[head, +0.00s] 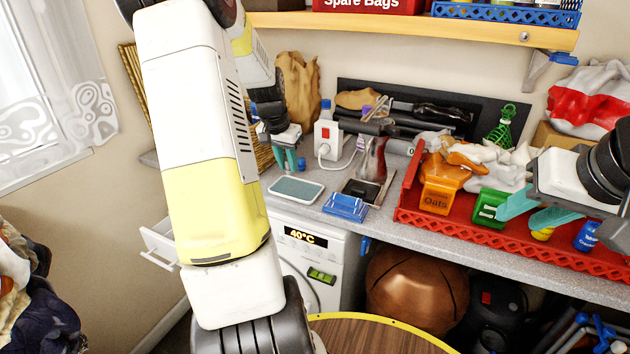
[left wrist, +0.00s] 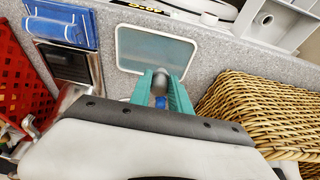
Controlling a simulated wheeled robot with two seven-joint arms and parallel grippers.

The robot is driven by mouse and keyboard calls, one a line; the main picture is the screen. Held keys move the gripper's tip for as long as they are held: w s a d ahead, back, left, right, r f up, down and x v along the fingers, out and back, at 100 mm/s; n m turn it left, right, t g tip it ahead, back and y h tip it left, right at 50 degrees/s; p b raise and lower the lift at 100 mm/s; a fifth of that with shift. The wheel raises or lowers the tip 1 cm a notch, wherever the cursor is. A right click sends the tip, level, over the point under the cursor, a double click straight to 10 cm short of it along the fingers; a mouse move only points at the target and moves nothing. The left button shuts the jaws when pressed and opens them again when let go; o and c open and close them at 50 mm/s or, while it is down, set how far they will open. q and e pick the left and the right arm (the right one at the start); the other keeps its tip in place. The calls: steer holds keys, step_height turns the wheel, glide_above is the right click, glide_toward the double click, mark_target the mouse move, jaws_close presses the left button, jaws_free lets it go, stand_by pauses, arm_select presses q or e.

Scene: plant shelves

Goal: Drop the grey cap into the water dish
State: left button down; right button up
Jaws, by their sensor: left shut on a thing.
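The water dish (head: 296,189) is a shallow, pale-rimmed tray with a blue-grey surface on the grey counter. It also shows in the left wrist view (left wrist: 152,50). My left gripper (head: 288,163) is just behind the dish in the head view, with its teal fingers pointing down. In the left wrist view, its fingertips (left wrist: 161,84) are shut on the small round grey cap (left wrist: 160,82), beside the dish's near edge. The cap cannot be made out in the head view. My right gripper (head: 536,211) is open over the red tray, fingertips apart.
A blue folded item (head: 345,207) lies right of the dish. A white socket box (head: 327,137) with a cable stands behind it. The red tray (head: 510,241) holds an orange Oats container (head: 437,197) and a green box (head: 488,207). A wicker basket (left wrist: 265,112) borders the left gripper.

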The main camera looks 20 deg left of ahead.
arm_select(q)
steer(key=shift+f, duration=0.7)
steer(key=c, duration=1.1)
jaws_free()
steer(key=shift+c, duration=0.2)
steer(key=v, duration=0.7)
steer(key=shift+r, duration=0.4)
steer(key=shift+s, duration=0.15)
